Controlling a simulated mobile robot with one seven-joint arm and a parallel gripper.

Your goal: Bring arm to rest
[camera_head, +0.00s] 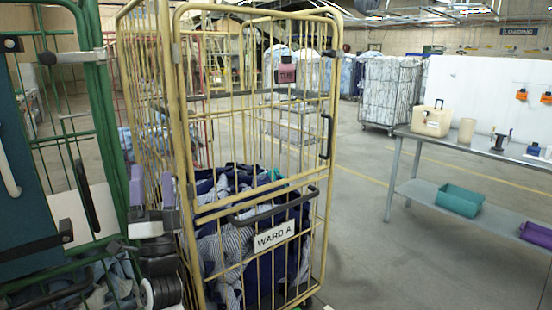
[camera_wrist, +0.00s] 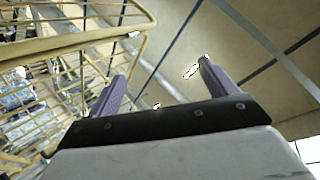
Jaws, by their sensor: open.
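My gripper (camera_head: 152,178) is at the left in the head view, pointing up, with its two purple-grey fingers apart. It stands in front of the left side of a yellow cage trolley (camera_head: 187,160). In the wrist view my gripper (camera_wrist: 162,70) is open, and nothing shows between the fingers. The wrist camera faces up towards the ceiling. The yellow bars of the trolley (camera_wrist: 60,43) fill its upper left. I cannot tell whether a finger touches the bars.
Dark blue and striped sling bags (camera_head: 240,245) lie in the yellow trolley behind a WARD A sign (camera_head: 274,236). A green trolley (camera_head: 105,130) stands close at the left. A grey bench (camera_head: 400,134) stands at the right. Floor (camera_head: 375,255) between trolley and bench is clear.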

